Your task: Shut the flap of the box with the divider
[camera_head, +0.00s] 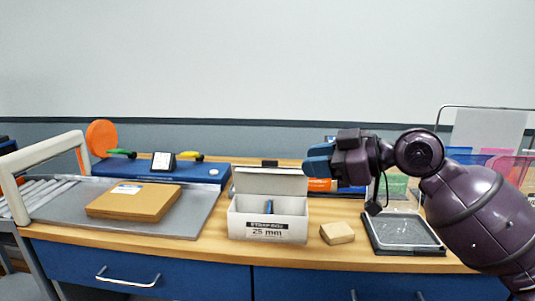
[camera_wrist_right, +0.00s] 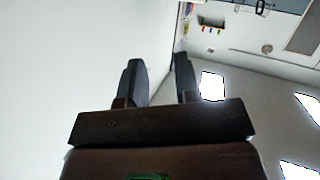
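The white box (camera_head: 236,222) with a "25 mm" label stands on the wooden bench near the middle of the head view. Its flap (camera_head: 270,181) stands up open at the back edge. A small dark blue item (camera_head: 268,207) shows upright inside; I cannot tell whether it is the divider. My right gripper (camera_head: 318,160) is above and to the right of the raised flap, pointing left, with blue fingertips. In the right wrist view its two fingers (camera_wrist_right: 160,80) are apart with nothing between them. My left gripper is not in view.
A tan block (camera_head: 337,233) sits right of the box, and a dark-rimmed tray (camera_head: 403,232) lies further right. A flat brown carton (camera_head: 134,201) lies on a grey mat (camera_head: 190,222) at left. Colored bins stand at the back right. Bench space before the box is narrow.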

